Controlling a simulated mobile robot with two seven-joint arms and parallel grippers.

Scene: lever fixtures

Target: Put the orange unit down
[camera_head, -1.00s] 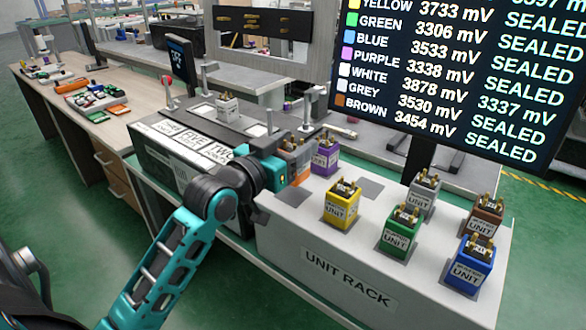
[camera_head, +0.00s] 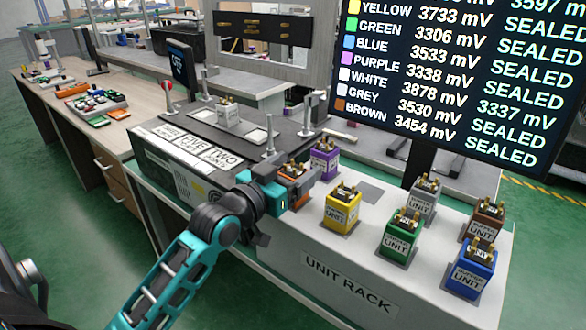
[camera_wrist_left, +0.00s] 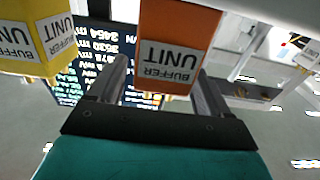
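The orange unit (camera_head: 296,188), a block with brass terminals on top, is at the left end of the unit rack (camera_head: 440,292), partly hidden by my left gripper (camera_head: 290,186). In the left wrist view the orange unit (camera_wrist_left: 180,45) shows inverted between the two fingers of my left gripper (camera_wrist_left: 163,70). A narrow gap shows between the left-hand finger and the unit; the other finger is very close to it. The fingers look open around it. Whether its base touches the rack is hidden. My right gripper is not in view.
The purple unit (camera_head: 324,160) stands just behind the orange one, and the yellow unit (camera_head: 342,212) stands to its right. The green (camera_head: 400,237), blue (camera_head: 470,272), grey (camera_head: 423,200) and brown (camera_head: 485,225) units stand farther right. A labelled fixture (camera_head: 190,150) lies left.

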